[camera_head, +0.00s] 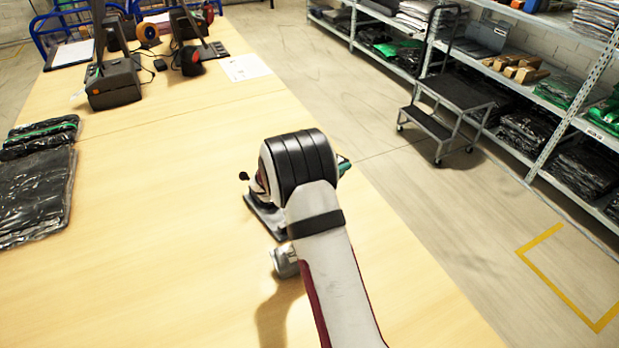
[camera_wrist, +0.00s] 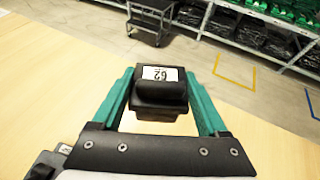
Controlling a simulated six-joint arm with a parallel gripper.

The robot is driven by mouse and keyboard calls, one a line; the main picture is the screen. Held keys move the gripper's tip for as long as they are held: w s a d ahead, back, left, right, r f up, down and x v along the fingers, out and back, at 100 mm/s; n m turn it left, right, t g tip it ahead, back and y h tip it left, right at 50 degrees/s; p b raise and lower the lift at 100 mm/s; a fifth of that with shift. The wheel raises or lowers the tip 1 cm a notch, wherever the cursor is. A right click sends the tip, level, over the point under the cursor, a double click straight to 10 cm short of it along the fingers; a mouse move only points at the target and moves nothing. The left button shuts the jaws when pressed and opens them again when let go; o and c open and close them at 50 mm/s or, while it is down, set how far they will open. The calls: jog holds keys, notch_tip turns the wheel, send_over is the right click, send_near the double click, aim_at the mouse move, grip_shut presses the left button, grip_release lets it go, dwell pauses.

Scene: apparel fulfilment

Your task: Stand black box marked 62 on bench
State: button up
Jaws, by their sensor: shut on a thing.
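The black box (camera_wrist: 160,96) with a white label reading 62 is between the teal fingers of my gripper (camera_wrist: 159,80) in the wrist view. The fingers are shut on its two sides, near their tips. The label faces the camera, with its number upside down in the picture. The wooden bench (camera_head: 150,250) lies below and also fills the left of the wrist view (camera_wrist: 50,80). In the head view my arm hides the box and most of the gripper; only a bit of teal finger (camera_head: 345,165) shows. I cannot tell whether the box touches the bench.
Plastic-wrapped dark garments (camera_head: 35,195) lie at the bench's left. A label printer (camera_head: 114,85) and other equipment stand at the far end, near a white sheet (camera_head: 245,67). The middle of the bench is clear. Beyond its right edge stand a step stool (camera_head: 440,115) and shelving (camera_head: 560,130).

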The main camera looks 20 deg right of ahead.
jog(key=w+d+f+n+t+y, duration=0.2)
jog(key=w+d+n+t+y, duration=0.15)
jog(key=w+d, duration=0.35)
jog(key=shift+n+h, duration=0.25)
jog(key=shift+h, duration=0.1)
jog(key=w+a+f, duration=0.1)
jog(key=w+f, duration=0.1)
jog(key=w+a+f, duration=0.2)
jog(key=w, duration=0.1)
jog(key=w+a+f, duration=0.2)
jog(key=shift+w+a+f, duration=0.1)
jog(key=shift+w+a, duration=0.05)
jog(key=shift+a, duration=0.1)
jog(key=shift+w+a+f, duration=0.1)
jog(key=shift+w+f, duration=0.05)
jog(key=shift+f, duration=0.95)
jog(key=shift+w+a+f, duration=0.1)
jog(key=shift+f, duration=0.95)
jog(key=o, duration=1.2)
jog(key=shift+f, duration=0.15)
jog(key=shift+o, duration=0.2)
